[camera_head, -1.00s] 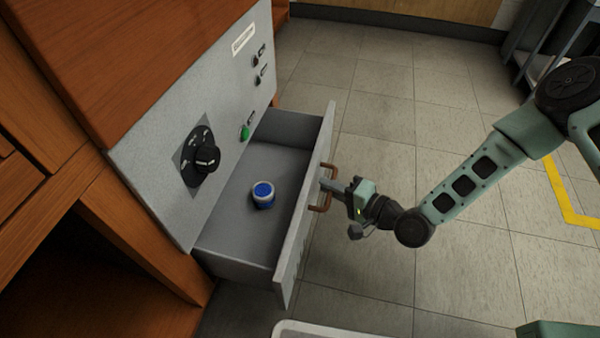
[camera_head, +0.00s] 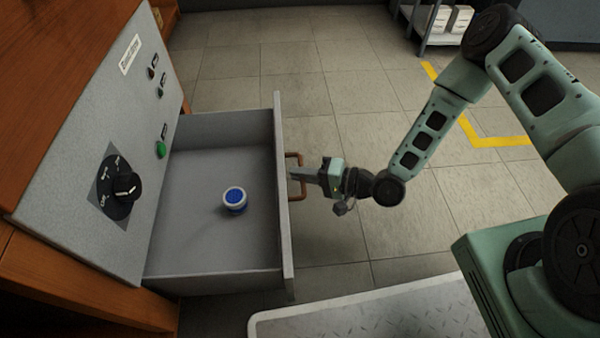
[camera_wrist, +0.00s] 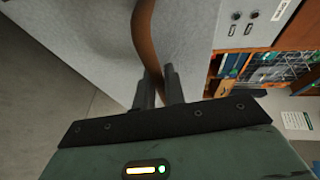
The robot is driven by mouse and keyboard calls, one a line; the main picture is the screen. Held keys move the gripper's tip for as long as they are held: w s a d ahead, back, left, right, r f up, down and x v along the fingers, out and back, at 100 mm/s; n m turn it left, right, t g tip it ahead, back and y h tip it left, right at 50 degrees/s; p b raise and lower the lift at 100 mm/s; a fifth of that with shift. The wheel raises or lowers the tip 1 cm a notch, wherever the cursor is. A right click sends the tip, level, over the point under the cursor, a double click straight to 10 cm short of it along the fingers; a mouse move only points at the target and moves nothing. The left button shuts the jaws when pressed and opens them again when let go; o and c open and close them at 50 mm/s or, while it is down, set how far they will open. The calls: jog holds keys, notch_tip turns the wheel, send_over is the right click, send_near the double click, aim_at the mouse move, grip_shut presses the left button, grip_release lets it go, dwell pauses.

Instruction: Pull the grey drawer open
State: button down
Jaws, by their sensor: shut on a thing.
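The grey drawer (camera_head: 210,283) stands pulled well out of the grey panel in the head view, its inside in plain sight. A brown bow handle (camera_head: 297,196) is on its front face. My gripper (camera_head: 296,177) is at the handle, reaching in from the right. In the wrist view the two fingers (camera_wrist: 159,88) are shut on the brown handle (camera_wrist: 143,35), with the drawer's grey front (camera_wrist: 90,40) behind it. A small blue and white round container (camera_head: 235,198) rests on the drawer's floor.
The grey panel (camera_head: 75,150) carries a black dial (camera_head: 118,188), a green button (camera_head: 160,150) and small switches. Brown wooden cabinetry (camera_head: 60,50) surrounds it. Tiled floor (camera_head: 340,90) right of the drawer is free. A metal plate with a pale rim (camera_head: 380,310) lies at the bottom.

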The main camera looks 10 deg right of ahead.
jog(key=c, duration=1.5)
grip_release()
jog(key=shift+d, duration=0.1)
jog(key=p+v, duration=0.6)
jog(key=v, duration=1.1)
jog(key=shift+s+d+p, duration=0.1)
jog(key=shift+s+p, duration=0.05)
jog(key=shift+p, duration=0.25)
